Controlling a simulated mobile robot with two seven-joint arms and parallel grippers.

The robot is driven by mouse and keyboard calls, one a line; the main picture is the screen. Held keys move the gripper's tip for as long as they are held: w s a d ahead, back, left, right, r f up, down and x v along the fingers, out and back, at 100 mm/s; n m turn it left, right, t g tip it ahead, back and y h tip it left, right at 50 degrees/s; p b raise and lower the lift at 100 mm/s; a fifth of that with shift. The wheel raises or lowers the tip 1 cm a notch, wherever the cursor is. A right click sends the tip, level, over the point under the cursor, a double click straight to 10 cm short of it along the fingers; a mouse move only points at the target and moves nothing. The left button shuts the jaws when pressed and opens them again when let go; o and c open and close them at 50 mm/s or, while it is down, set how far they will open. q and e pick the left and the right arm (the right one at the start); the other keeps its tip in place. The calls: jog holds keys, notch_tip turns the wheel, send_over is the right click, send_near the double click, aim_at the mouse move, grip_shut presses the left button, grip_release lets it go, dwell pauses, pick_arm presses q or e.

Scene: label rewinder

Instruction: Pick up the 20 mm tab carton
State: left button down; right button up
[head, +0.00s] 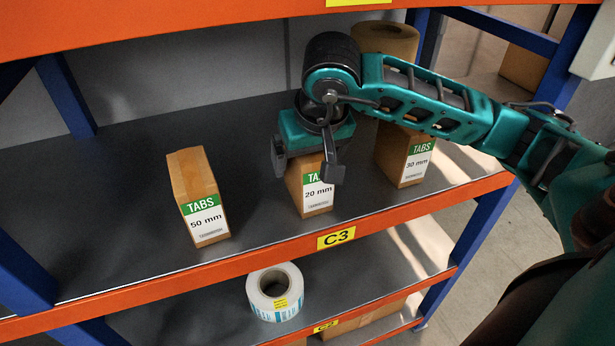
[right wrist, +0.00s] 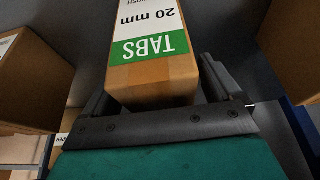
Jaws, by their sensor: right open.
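The 20 mm tab carton (head: 316,199) stands upright on the shelf marked C3, in the middle of three tab cartons. Its top is partly hidden by my right gripper (head: 306,172), which is over it from above. In the right wrist view the carton (right wrist: 152,70) has its green TABS band upside down and its top end reaches between the two open fingers (right wrist: 155,92). A narrow gap shows at the right finger; contact at the left finger cannot be told. My left gripper is not in the head view.
The 50 mm carton (head: 198,197) stands to the left and the 30 mm carton (head: 405,157) close on the right. An orange upper shelf edge (head: 180,22) spans above. A label roll (head: 275,292) lies on the shelf below. The shelf's left part is clear.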

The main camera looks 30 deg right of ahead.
jog(key=shift+f, duration=0.1)
jog(key=shift+c, duration=0.2)
jog(key=shift+w, duration=0.1)
jog(key=c, duration=1.2)
